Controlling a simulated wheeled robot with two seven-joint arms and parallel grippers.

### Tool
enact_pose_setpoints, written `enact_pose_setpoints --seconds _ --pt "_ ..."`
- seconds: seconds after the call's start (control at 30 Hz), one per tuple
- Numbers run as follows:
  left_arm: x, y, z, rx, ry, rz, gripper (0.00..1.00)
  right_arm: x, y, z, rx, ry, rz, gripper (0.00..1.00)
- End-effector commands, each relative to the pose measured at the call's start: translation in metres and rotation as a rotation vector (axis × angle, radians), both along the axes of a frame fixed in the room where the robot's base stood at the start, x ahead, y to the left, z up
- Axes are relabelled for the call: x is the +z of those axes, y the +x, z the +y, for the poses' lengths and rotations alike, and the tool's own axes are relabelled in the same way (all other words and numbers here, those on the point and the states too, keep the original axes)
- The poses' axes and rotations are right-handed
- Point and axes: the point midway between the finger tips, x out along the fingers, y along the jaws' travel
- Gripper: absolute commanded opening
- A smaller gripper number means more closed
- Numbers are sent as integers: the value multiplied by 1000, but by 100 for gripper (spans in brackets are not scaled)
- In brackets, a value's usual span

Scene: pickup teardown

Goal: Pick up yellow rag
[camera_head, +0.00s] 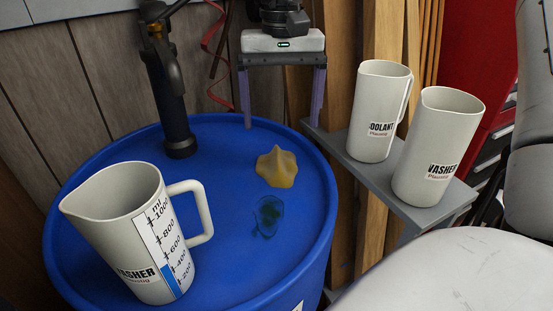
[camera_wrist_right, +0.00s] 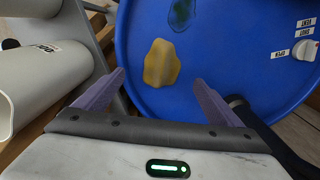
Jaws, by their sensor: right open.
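The yellow rag (camera_head: 276,167) is a small peaked heap on the blue drum lid (camera_head: 225,150), right of its middle. In the right wrist view the rag (camera_wrist_right: 161,63) lies on the blue lid, ahead of and between my fingers. My right gripper (camera_head: 283,118) points down beyond the rag in the head view, near the lid's far right edge. Its two purple fingers are wide apart with nothing between them, and it is apart from the rag. It also shows in the right wrist view (camera_wrist_right: 157,83). My left gripper is not in view.
A washer jug (camera_head: 120,230) stands at the lid's front left. A black pump (camera_head: 170,90) rises at the lid's back. A dark wet spot (camera_head: 267,215) lies before the rag. A coolant jug (camera_head: 378,110) and another washer jug (camera_head: 436,150) stand on a grey shelf (camera_head: 400,192) at right.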

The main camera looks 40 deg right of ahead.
Motion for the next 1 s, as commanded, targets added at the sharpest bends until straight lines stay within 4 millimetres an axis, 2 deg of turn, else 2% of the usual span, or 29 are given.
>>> enact_pose_setpoints --seconds 0.3,0.53,0.73,0.87,1.0 --pt "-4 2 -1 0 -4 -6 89 -46 0 0 0 0 4 89" --pt "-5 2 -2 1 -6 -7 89 -63 0 1 0 -1 2 89" --pt "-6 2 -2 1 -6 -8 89 -94 1 4 0 -1 5 89" --pt "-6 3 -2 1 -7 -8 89 -105 2 4 -1 -1 2 89" --pt "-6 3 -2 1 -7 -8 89 -106 2 4 -1 -1 -1 89"
